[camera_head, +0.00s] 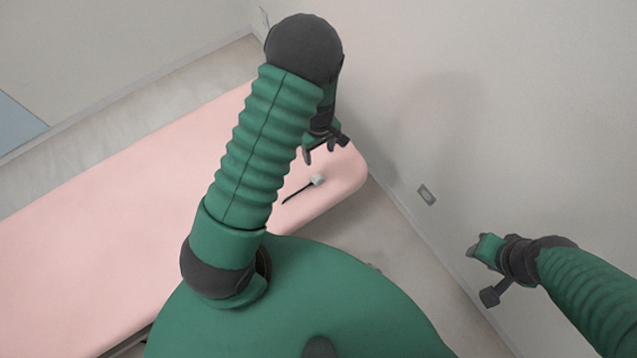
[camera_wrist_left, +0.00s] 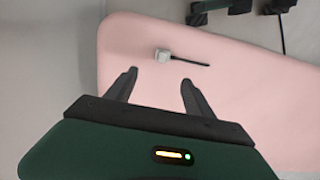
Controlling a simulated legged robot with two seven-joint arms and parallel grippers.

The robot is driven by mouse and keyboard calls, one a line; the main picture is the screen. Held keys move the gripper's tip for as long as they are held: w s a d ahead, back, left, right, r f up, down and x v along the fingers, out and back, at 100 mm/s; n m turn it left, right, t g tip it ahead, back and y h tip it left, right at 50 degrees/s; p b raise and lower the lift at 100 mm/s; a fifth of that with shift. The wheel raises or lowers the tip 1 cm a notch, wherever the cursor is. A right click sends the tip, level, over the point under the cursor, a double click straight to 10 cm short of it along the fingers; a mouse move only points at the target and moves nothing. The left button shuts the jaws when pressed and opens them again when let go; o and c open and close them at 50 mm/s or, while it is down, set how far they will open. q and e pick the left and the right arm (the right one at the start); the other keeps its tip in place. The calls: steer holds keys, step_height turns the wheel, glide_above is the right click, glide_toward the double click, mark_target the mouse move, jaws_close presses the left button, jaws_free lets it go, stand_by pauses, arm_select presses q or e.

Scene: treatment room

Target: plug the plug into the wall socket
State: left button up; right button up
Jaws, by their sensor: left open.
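The plug (camera_head: 317,180) is a small white block with a short black cord, lying on the pink treatment table near its rounded end. It also shows in the left wrist view (camera_wrist_left: 162,55), just beyond my fingertips. My left gripper (camera_head: 322,152) is open and empty above the table end, close to the plug but apart from it. Its two dark fingers (camera_wrist_left: 158,75) are spread in the left wrist view. The wall socket (camera_head: 427,195) is a small grey plate low on the right wall. My right gripper (camera_head: 474,248) is near that wall, right of the socket; its jaws are too small to judge.
The pink table (camera_head: 110,220) stretches to the left and is otherwise bare. The plain wall (camera_head: 520,110) rises along the right. A strip of floor (camera_head: 385,225) lies between table and wall.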

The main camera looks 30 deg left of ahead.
arm_select(q)
steer(key=b, duration=0.2)
glide_toward(318, 177)
step_height(318, 177, down, 5)
steer(key=shift+w+a+f, duration=0.1)
steer(key=shift+w, duration=0.05)
arm_select(e)
steer(key=shift+s+a+f, duration=0.1)
steer(key=shift+s+f, duration=0.05)
steer(key=shift+f, duration=0.4)
steer(key=shift+s+f, duration=0.1)
steer(key=shift+f, duration=0.45)
arm_select(q)
steer(key=f, duration=0.1)
steer(key=f+b, duration=0.1)
steer(key=f, duration=0.2)
steer(key=shift+s+f+b, duration=0.1)
steer(key=shift+s+b, duration=0.15)
steer(key=shift+b, duration=0.05)
steer(key=shift+f, duration=0.5)
arm_select(e)
steer(key=shift+f, duration=0.7)
arm_select(q)
steer(key=shift+r, duration=0.1)
jaws_close()
